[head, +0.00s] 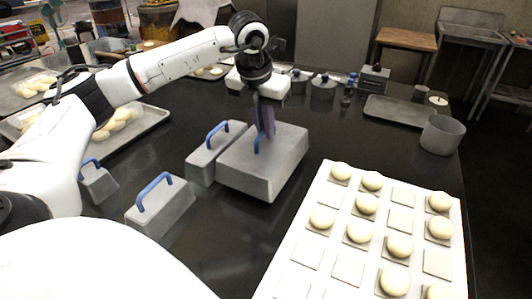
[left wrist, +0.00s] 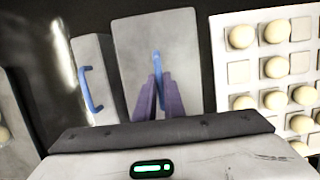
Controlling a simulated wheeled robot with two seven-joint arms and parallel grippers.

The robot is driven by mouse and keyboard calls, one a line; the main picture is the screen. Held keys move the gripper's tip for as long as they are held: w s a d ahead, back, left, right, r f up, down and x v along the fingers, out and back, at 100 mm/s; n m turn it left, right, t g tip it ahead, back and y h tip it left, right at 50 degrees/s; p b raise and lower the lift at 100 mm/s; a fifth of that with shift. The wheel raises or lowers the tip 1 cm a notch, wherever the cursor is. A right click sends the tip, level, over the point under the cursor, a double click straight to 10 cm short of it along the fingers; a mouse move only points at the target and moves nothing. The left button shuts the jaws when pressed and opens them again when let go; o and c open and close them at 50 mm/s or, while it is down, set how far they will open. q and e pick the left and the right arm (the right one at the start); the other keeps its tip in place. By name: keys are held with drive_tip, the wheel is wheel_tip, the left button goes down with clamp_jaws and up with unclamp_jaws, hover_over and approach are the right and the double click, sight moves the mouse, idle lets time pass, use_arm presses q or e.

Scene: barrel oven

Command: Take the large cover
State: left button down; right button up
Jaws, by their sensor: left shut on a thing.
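The large cover (head: 262,165) is a grey box-shaped lid with a blue handle on top. It stands on the dark table near the middle of the head view, and it also shows in the left wrist view (left wrist: 182,50). My left gripper (head: 264,134) comes down over it from above, and its purple fingers (left wrist: 158,98) are shut on the blue handle (left wrist: 157,62). The fingers hide part of the handle. I cannot tell whether the cover is clear of the table. My right gripper is not in view.
A narrower grey cover (head: 213,152) stands close beside the large one on the left. Smaller blue-handled covers (head: 160,203) stand nearer me. A white board (head: 322,190) with dough balls lies at right. A grey pot (head: 441,135) and tray (head: 392,111) are at the back right.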

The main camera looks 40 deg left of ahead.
use_arm(q)
drive_tip(key=shift+r+p, duration=0.3)
drive_tip(key=shift+r, duration=0.45)
drive_tip(key=shift+p+v, duration=0.7)
drive_tip(key=shift+v, duration=0.15)
drive_tip(key=shift+w+r+p, duration=0.1)
drive_tip(key=shift+r+p, duration=0.9)
drive_tip(key=shift+r, duration=0.3)
drive_tip(key=shift+w+r+p, duration=0.15)
drive_tip(key=shift+r+p, duration=0.85)
drive_tip(key=shift+r, duration=0.3)
